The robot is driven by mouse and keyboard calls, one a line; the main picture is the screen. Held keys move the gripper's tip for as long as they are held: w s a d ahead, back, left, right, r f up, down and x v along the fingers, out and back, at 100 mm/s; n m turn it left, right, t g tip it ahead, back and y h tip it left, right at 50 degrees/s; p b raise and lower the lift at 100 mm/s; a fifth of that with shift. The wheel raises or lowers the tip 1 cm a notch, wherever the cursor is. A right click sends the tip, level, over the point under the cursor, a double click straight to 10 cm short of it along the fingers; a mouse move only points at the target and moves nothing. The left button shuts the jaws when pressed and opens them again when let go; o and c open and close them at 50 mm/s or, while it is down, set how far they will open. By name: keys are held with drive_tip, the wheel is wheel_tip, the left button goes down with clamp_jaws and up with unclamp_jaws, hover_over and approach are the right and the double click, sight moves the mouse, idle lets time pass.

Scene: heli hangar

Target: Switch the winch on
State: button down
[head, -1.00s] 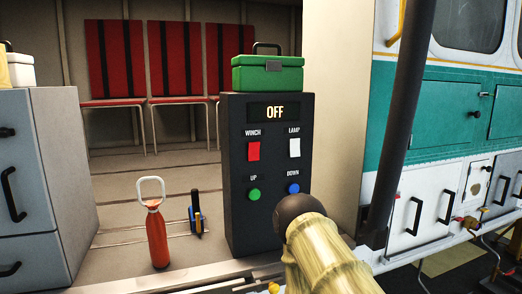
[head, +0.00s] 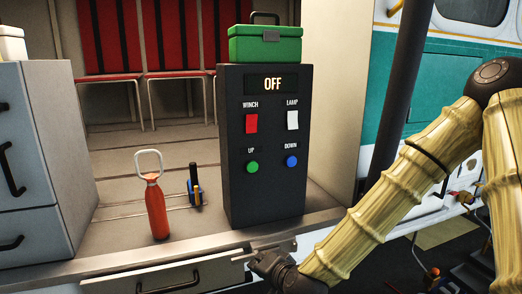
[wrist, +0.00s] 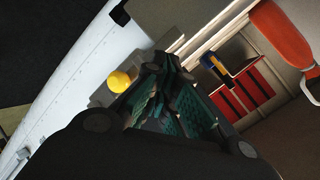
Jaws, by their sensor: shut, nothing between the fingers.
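The black control box (head: 262,205) stands upright on the ledge in the head view. Its display (head: 272,83) reads OFF. The red WINCH switch (head: 251,123) is at upper left on its face, with the white LAMP switch (head: 292,120) to its right. Below are the green UP button (head: 252,167) and the blue DOWN button (head: 291,161). My gripper (head: 246,257) is low in front of the box, below the buttons and apart from them. Its fingers (wrist: 160,78) are together and empty in the wrist view.
A green case (head: 265,45) sits on the box. An orange bottle (head: 156,208) and a blue-handled tool (head: 195,190) stand left of it; the bottle also shows in the wrist view (wrist: 284,35). A grey cabinet (head: 60,160) is at left, a drawer (head: 165,280) below the ledge, a dark post (head: 395,100) at right.

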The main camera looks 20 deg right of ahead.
sight(252, 124)
drive_tip(key=d+r+m+t, duration=0.2)
drive_tip(key=r+m+t, duration=0.1)
drive_tip(key=r, duration=1.3)
drive_tip(key=d+r+m+t+h, duration=0.1)
drive_tip(key=d+r+m+t, duration=0.2)
drive_tip(key=r, duration=1.4)
drive_tip(key=shift+d+r+m+t+h, duration=0.25)
drive_tip(key=shift+d+m+t+h, duration=0.1)
drive_tip(key=shift+m+t, duration=0.3)
drive_tip(key=shift+w+r+p, duration=0.1)
drive_tip(key=shift+w+p, duration=0.15)
drive_tip(key=shift+p, duration=0.15)
drive_tip(key=w+p, duration=0.1)
drive_tip(key=p, duration=0.2)
drive_tip(key=shift+r, duration=0.15)
drive_tip(key=shift+p, duration=0.35)
drive_tip(key=w+p, duration=0.1)
drive_tip(key=p, duration=0.4)
drive_tip(key=shift+w+r, duration=0.1)
drive_tip(key=shift+w, duration=0.05)
drive_tip(key=w+p, duration=0.1)
drive_tip(key=w, duration=0.2)
drive_tip(key=w+p, duration=0.2)
drive_tip(key=w, duration=0.2)
drive_tip(key=w+r+p, duration=0.1)
drive_tip(key=w, duration=0.3)
drive_tip(key=shift+w+a+r, duration=0.1)
drive_tip(key=shift+w+a, duration=0.1)
drive_tip(key=shift+a, duration=0.05)
